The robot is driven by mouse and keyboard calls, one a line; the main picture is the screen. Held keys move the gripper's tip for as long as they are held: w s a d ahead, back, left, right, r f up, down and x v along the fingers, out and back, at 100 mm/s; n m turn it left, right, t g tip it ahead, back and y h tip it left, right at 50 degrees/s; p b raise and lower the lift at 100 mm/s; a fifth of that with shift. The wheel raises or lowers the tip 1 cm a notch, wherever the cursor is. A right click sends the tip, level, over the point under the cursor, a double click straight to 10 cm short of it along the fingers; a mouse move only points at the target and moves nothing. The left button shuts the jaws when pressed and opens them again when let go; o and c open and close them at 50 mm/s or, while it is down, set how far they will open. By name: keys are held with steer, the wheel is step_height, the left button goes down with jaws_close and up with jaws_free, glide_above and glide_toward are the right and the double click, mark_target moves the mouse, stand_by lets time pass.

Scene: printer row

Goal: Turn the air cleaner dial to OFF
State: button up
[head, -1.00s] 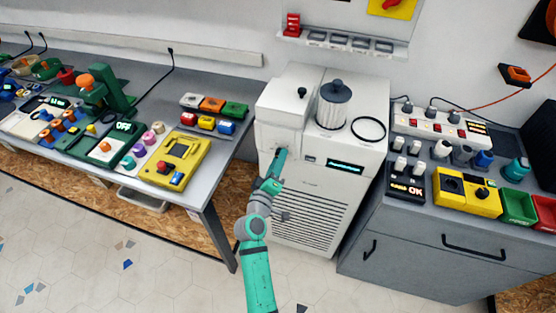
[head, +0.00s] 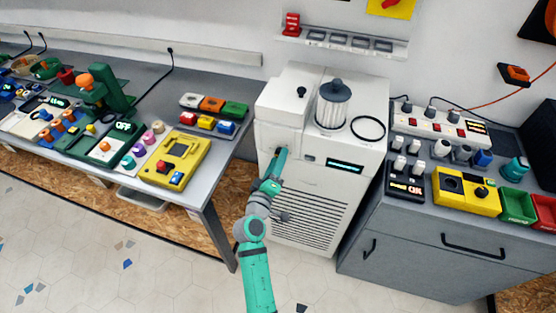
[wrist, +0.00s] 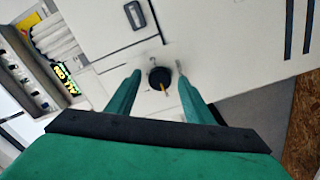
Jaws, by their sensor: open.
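The air cleaner (head: 310,225) is a white cabinet in the middle of the head view, between the two benches. Its dial (wrist: 160,78) is a round black knob with a yellow pointer mark, seen in the wrist view on the white front panel. My gripper (wrist: 157,76) is open, with one green finger on each side of the dial. I cannot tell whether either finger touches it. In the head view my gripper (head: 279,153) is at the upper left of the cabinet's front and hides the dial. Small marks near the dial are too blurred to read.
A filter cartridge (head: 333,105) and a black ring (head: 368,128) lie on the cabinet top. A lit display (head: 345,165) is on its front. A left bench (head: 215,160) and a right grey cabinet (head: 430,240) crowded with devices flank it. The floor in front is clear.

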steer(key=v, duration=1)
steer(key=shift+s, duration=0.2)
steer(key=s+f+m+g+y, duration=0.1)
steer(key=s+f+y, duration=0.3)
steer(key=s, duration=0.5)
steer(key=s+f+m+g+y, duration=0.1)
steer(key=s+f, duration=0.5)
steer(key=s, duration=0.4)
steer(key=s+d+r+m, duration=0.1)
steer(key=s+r+m, duration=0.2)
steer(key=s, duration=0.6)
steer(key=s+d+r+m, duration=0.2)
steer(key=s+r+m, duration=0.1)
steer(key=s, duration=0.6)
steer(key=shift+s+r+m+y, duration=0.3)
steer(key=shift+s+r, duration=0.05)
steer(key=shift+r, duration=0.45)
